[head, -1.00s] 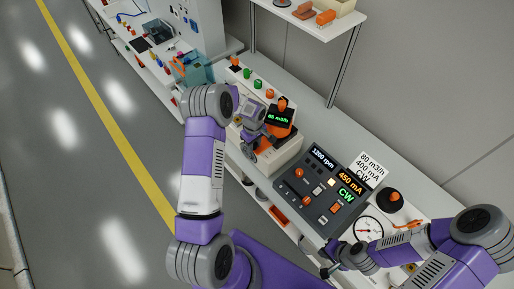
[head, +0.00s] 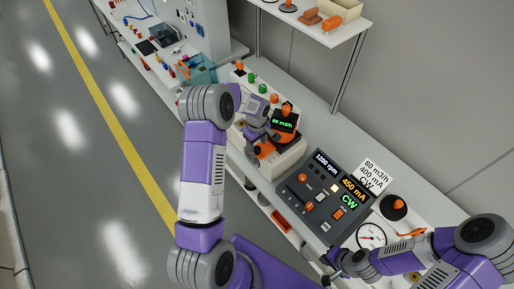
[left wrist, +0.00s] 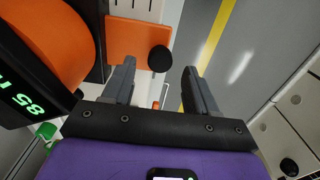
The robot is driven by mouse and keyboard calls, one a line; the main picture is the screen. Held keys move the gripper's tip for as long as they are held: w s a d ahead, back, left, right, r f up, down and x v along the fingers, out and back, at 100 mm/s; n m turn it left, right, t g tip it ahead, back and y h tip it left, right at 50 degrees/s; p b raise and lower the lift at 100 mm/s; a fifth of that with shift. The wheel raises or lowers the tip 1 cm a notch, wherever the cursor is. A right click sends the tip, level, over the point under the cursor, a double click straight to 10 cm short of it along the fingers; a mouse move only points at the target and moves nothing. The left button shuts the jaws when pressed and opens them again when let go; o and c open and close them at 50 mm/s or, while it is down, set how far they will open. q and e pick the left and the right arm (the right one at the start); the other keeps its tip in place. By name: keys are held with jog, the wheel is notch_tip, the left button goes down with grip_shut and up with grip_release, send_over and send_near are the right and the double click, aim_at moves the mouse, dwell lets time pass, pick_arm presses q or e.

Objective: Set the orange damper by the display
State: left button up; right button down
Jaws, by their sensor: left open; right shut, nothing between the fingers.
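The small black display (head: 284,122) on the orange device reads about 85 m3/h in green; in the left wrist view the display (left wrist: 22,92) shows 85 at the left edge. The orange damper (left wrist: 128,38) appears there as a flat orange plate with a black round knob (left wrist: 160,58) at its edge. My left gripper (left wrist: 155,78) is open, its fingers on either side of the knob, with no clear contact visible. In the head view my left gripper (head: 258,140) partly hides the damper. My right gripper (head: 334,266) is shut and empty near the bench's front edge.
A grey control panel (head: 322,190) shows 1200 rpm, 450 mA and CW. A white card (head: 376,173) behind it reads 80 m3/h, 400 mA, CW. A round gauge (head: 371,236) and an orange-topped black knob (head: 394,206) stand to its right. A shelf (head: 325,35) hangs above the bench.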

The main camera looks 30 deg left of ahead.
pick_arm(q)
jog(key=shift+r, duration=1.75)
jog(key=shift+d, duration=0.1)
jog(key=s+d+f+m+h, duration=0.2)
jog(key=s+d+f+m, duration=0.1)
jog(key=s+d+f, duration=0.4)
jog(key=s+d+f+m+h, duration=0.1)
jog(key=s+d+f+m, duration=0.3)
jog(key=d, duration=0.4)
jog(key=s+d+f+m+h, duration=0.1)
jog(key=s+d+m, duration=0.1)
jog(key=s+d, duration=0.3)
jog(key=s+d+f+m, duration=0.2)
jog(key=s+d+m, duration=0.1)
jog(key=s, duration=0.4)
notch_tip(320, 180, down, 13)
jog(key=b, duration=1.3)
jog(key=shift+w+f+t+b, duration=0.2)
jog(key=shift+t+b, duration=0.1)
jog(key=shift+b, duration=0.1)
jog(key=shift+a+r, duration=0.1)
